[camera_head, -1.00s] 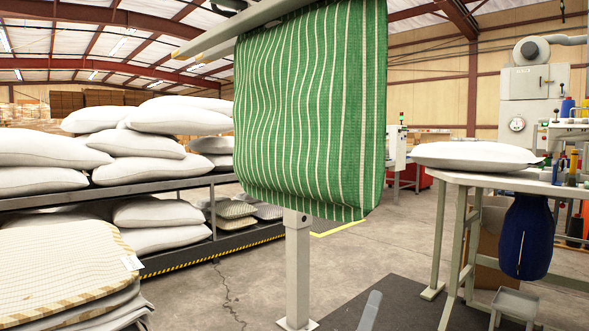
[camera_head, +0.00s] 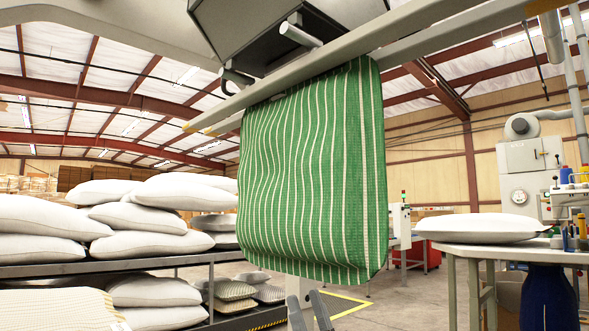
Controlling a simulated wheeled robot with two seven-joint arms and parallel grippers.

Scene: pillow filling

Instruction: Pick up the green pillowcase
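The green pillowcase (camera_head: 315,175) with white stripes hangs upright below a grey metal filling machine. Its top edge lies along the machine's rails, and its lower edge hangs free in front of a grey post. My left gripper (camera_head: 308,309) shows only as two dark grey fingers at the bottom edge, below the pillowcase and apart from it. The fingers are spread with a gap between them and nothing held. My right gripper is outside the picture.
The machine's grey rails (camera_head: 300,78) and dark hopper (camera_head: 268,30) overhang the pillowcase. A rack (camera_head: 110,266) of white pillows (camera_head: 160,210) stands at left. A table (camera_head: 515,250) with a white pillow (camera_head: 481,227) stands at right. Open floor lies between.

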